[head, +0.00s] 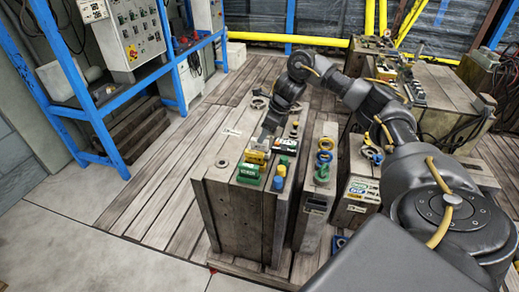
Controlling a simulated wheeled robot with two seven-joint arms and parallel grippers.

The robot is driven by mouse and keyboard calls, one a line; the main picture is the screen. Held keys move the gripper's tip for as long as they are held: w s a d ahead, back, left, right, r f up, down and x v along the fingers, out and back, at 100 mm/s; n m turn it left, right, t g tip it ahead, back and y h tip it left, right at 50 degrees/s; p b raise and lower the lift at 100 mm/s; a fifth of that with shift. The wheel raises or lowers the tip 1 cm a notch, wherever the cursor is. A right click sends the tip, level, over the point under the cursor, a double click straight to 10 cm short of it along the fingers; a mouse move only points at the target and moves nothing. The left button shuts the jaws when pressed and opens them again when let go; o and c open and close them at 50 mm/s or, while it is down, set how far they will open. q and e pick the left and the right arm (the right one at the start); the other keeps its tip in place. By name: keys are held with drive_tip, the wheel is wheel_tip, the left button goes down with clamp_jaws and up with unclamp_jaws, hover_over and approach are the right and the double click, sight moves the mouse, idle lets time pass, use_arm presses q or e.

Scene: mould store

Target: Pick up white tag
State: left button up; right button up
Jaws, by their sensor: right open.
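A small flat white piece (232,131), which looks like the white tag, lies on the wooden-looking top at the far left edge of the big mould block (232,208). My right gripper (264,139) points down over the same block, to the right of the white piece and apart from it. It is open. Its fingertips are small and dark here, close to yellow and white-black items, and I cannot tell whether they touch any. My left gripper is not in view.
Near my right gripper stand a green block (248,173), a yellow piece (256,157) and a white-and-black item (285,146). A blue frame (95,110) stands at left. The plank floor (165,190) left of the block is clear.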

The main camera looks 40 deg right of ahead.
sight(260, 148)
drive_tip(key=x, duration=0.4)
drive_tip(key=shift+f, duration=0.15)
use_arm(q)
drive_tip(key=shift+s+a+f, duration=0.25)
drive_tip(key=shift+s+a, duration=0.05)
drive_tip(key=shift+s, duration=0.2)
use_arm(e)
drive_tip(key=shift+w+a+f, duration=0.1)
drive_tip(key=shift+f, duration=0.3)
clamp_jaws()
